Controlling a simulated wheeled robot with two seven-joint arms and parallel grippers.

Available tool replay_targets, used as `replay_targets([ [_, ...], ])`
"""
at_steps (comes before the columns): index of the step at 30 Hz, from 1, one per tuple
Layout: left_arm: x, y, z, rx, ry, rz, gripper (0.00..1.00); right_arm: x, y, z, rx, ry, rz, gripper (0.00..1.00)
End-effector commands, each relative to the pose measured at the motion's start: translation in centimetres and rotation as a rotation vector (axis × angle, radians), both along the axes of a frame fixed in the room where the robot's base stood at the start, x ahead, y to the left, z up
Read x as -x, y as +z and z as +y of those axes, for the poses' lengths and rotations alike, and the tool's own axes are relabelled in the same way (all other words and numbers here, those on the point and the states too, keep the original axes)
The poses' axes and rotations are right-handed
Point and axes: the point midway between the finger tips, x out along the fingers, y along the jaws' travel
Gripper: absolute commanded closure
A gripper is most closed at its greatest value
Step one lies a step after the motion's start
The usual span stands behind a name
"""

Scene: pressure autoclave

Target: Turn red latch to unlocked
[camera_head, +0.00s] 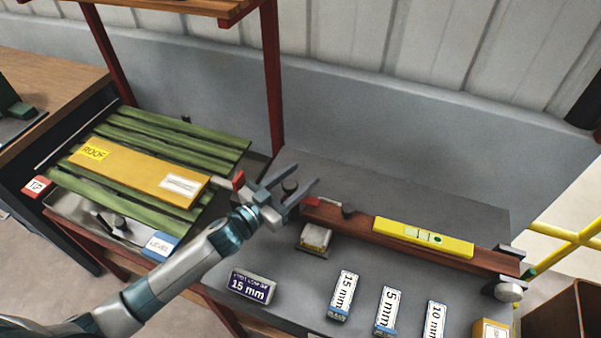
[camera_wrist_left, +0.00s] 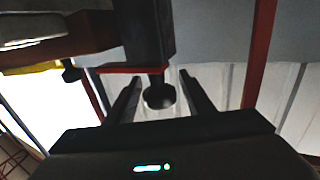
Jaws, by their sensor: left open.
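The red latch (camera_head: 325,202) shows as a thin red bar at the left end of the wooden beam (camera_head: 375,232), partly hidden by my gripper. It is also a red strip in the left wrist view (camera_wrist_left: 130,69). A dark round knob (camera_head: 290,187) stands at my gripper and shows between the fingers in the left wrist view (camera_wrist_left: 159,95). My left gripper (camera_head: 297,181) is open, with a finger on each side of this knob. I cannot tell whether either finger touches it. My right gripper is in neither view.
Several labelled blocks, including a purple 15 mm one (camera_head: 250,287), stand in front. An orange ROOF panel (camera_head: 130,173) lies on green slats to the left. Grey bench surface behind the beam is clear.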

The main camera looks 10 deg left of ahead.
Motion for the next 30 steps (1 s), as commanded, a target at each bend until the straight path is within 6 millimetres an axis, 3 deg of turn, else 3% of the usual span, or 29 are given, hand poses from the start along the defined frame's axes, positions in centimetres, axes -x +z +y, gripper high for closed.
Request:
replay_targets([
  [13,-0.76,-0.01,-0.49,-0.001,0.000,-0.001,0.52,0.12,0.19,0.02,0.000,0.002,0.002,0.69],
  [14,-0.76,-0.01,-0.49,-0.001,0.000,-0.001,0.54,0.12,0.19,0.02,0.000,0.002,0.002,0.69],
  [18,-0.75,-0.01,-0.48,-0.001,0.000,-0.001,0.88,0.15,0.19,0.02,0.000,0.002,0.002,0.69],
  [20,-0.75,0.00,-0.48,-0.001,0.000,-0.001,1.00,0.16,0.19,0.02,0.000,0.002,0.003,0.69],
  [30,-0.74,0.07,-0.33,-0.002,-0.026,-0.001,1.00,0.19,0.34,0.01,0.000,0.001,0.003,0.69],
])
